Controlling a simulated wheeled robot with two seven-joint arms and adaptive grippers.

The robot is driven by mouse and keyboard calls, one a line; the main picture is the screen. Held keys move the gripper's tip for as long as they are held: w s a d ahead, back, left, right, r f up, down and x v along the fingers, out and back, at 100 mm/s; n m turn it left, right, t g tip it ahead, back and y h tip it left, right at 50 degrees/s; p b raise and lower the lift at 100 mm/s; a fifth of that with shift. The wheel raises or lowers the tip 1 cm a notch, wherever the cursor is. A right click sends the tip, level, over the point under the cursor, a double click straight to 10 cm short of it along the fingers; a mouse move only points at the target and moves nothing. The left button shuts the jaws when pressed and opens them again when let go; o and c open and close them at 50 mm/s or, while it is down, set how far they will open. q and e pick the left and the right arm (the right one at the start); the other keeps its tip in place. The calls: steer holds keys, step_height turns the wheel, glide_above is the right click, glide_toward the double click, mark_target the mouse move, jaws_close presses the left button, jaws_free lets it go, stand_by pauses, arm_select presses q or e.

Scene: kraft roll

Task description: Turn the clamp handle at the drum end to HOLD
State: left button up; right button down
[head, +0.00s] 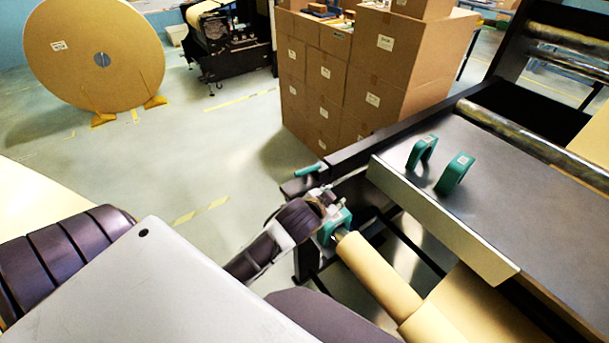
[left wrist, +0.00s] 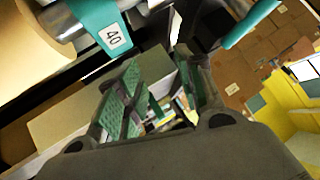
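A kraft-wrapped roll or drum (head: 378,272) runs from the machine's near side; its tan end also shows in the left wrist view (left wrist: 25,45). A teal clamp piece (head: 334,226) sits at its shaft end; in the left wrist view this piece (left wrist: 100,24) carries a label reading 40. A short teal bar, seemingly the handle (head: 310,170), sticks out beyond my gripper; it also appears at the wrist view's upper right (left wrist: 250,22). My left gripper (head: 327,197) is beside the clamp. Its green-padded fingers are apart with nothing seen between them. No HOLD mark is readable. My right gripper is not visible.
Two teal C-shaped pieces (head: 438,163) stand on the dark machine table (head: 510,185), behind a pale front edge plate (head: 435,220). Stacked cartons (head: 345,80) stand behind. A large tan disc (head: 95,60) stands at far left. The floor at left centre is clear.

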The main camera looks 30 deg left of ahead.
arm_select(q)
steer(key=w+d+r+m+t+h, duration=0.3)
steer(key=w+d+r+m+t, duration=0.15)
steer(key=r, duration=0.55)
steer(key=w+d+r+m+t+h, duration=0.3)
steer(key=w+d+r+m+t, duration=0.15)
steer(key=r, duration=0.55)
steer(key=s+d+r+m+g+h, duration=0.2)
steer(key=d+m+g+h, duration=0.45)
steer(key=m, duration=0.35)
steer(key=s+d+r+m+g+h, duration=0.25)
steer(key=d+m+g+h, duration=0.35)
steer(key=m, duration=0.4)
steer(key=a+f+m+g+y, duration=0.6)
steer(key=a+f+m+y, duration=0.15)
steer(key=f, duration=0.55)
steer(key=w+a+g+y, duration=0.1)
steer(key=a+y, duration=0.9)
steer(key=a, duration=1.7)
steer(key=shift+w+f+n, duration=0.35)
steer(key=shift+w+f, duration=0.05)
steer(key=shift+w, duration=0.15)
